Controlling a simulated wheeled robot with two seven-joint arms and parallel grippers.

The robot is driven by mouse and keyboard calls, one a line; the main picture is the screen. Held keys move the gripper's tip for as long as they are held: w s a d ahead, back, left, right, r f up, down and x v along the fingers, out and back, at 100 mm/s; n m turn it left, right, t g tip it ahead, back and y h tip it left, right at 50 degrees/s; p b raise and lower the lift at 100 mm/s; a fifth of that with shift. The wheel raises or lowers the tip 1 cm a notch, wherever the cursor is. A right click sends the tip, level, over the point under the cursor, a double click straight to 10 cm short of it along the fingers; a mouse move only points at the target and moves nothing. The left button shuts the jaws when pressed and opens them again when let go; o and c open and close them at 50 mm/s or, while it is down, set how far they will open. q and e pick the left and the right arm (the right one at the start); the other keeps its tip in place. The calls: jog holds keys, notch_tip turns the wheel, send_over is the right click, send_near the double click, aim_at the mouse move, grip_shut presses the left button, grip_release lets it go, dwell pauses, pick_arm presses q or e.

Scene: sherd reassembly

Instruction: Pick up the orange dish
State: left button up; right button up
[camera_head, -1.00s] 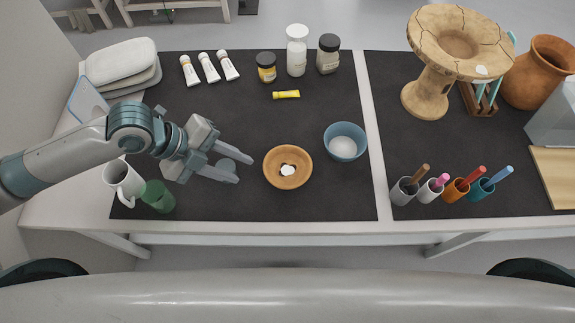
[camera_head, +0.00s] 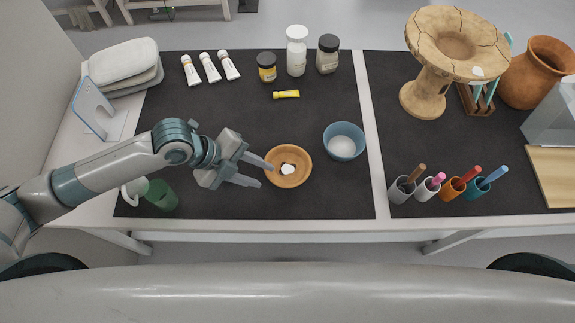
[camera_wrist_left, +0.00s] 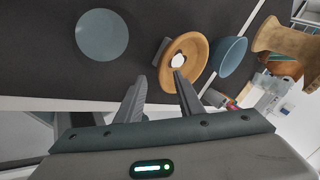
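The orange dish (camera_head: 288,166) is a shallow round bowl lying on the dark mat, with a small white piece (camera_head: 288,169) in it. My left gripper (camera_head: 262,173) is open just left of the dish, its fingers pointing at the dish's left rim. In the left wrist view the dish (camera_wrist_left: 196,50) lies beyond the fingertips of the left gripper (camera_wrist_left: 160,82), nearer the right finger. I cannot tell whether a finger touches it. My right gripper is not in view.
A blue bowl (camera_head: 344,141) with white contents stands right of the dish. A green cup (camera_head: 161,195) and white mug (camera_head: 134,191) stand by my left arm. The mat in front of the dish is clear.

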aim_at(269, 177)
pick_arm(q)
jog(key=p+x, duration=0.1)
jog(key=x, duration=0.2)
jog(key=shift+w+d+r, duration=0.15)
jog(key=shift+w+d, duration=0.05)
jog(key=shift+d, duration=0.05)
jog(key=shift+w+d+f, duration=0.1)
jog(key=shift+d+f, duration=0.2)
jog(key=shift+f, duration=0.25)
jog(key=shift+c, duration=0.3)
grip_shut()
jog(key=shift+f, duration=0.1)
